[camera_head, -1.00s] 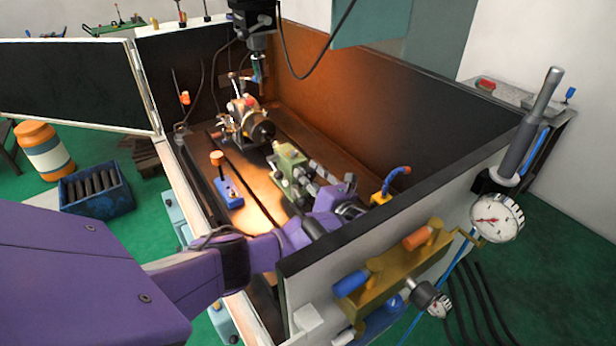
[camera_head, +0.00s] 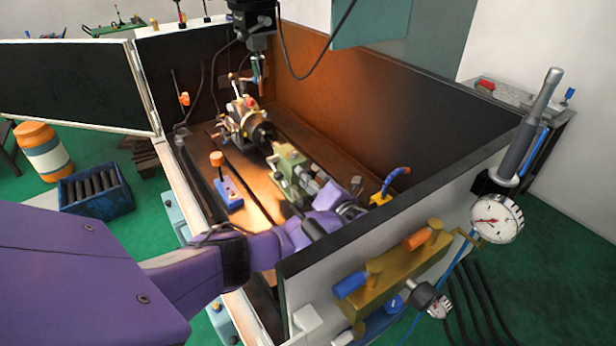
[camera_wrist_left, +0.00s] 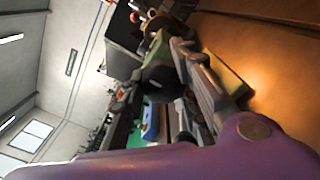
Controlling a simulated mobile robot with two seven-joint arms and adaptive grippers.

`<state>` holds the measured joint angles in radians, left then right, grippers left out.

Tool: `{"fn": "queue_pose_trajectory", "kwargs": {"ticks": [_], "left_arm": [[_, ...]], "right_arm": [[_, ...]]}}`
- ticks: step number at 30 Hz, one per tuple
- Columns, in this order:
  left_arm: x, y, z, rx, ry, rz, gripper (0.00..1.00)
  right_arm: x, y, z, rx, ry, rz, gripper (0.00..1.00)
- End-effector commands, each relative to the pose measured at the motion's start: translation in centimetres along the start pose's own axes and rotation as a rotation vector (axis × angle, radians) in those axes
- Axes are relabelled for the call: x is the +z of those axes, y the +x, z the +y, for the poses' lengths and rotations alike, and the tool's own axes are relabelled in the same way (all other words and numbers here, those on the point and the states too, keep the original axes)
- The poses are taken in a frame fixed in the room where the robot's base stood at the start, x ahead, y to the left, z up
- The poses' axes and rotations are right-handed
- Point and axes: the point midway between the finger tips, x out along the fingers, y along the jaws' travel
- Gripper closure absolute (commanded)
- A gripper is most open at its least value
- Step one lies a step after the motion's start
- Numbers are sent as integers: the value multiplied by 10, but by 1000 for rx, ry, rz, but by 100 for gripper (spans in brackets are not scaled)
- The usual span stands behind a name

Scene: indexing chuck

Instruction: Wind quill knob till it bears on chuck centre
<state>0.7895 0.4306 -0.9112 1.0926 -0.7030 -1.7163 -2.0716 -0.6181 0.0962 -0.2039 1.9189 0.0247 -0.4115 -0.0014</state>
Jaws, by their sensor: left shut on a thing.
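The indexing chuck (camera_head: 262,134) is a dark round end on the metal head (camera_head: 240,117) inside the machine enclosure. The green tailstock (camera_head: 288,160) stands in front of it, its far end close to the chuck. The gap between quill tip and chuck centre is too small to judge. My left gripper (camera_head: 322,187) is at the tailstock's near end, shut on the quill knob. In the left wrist view the fingers (camera_wrist_left: 163,80) lie on both sides of the dark round knob (camera_wrist_left: 160,80). The fingers mostly hide the knob in the head view. My right gripper is not in view.
A blue block with an orange-topped post (camera_head: 229,190) stands left of the tailstock. A blue-handled yellow fixture (camera_head: 384,194) is right of my gripper. The enclosure's near wall (camera_head: 400,204) runs close beside my wrist. A spindle (camera_head: 254,30) hangs above the back.

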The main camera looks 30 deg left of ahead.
Motion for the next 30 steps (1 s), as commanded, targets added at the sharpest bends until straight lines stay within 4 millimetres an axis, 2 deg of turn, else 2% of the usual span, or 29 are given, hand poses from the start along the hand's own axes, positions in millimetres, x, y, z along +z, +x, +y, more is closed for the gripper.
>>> {"fn": "queue_pose_trajectory", "kwargs": {"ticks": [7,8,11,22,30], "left_arm": [[-4,1,2,7,3,6,98],[-4,1,2,7,3,6,68],[-3,2,2,7,2,5,56],[0,-5,1,2,-1,1,56],[-1,-48,0,0,-1,1,56]], "right_arm": [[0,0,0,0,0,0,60],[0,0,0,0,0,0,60],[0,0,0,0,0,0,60],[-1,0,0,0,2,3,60],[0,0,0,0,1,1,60]]}}
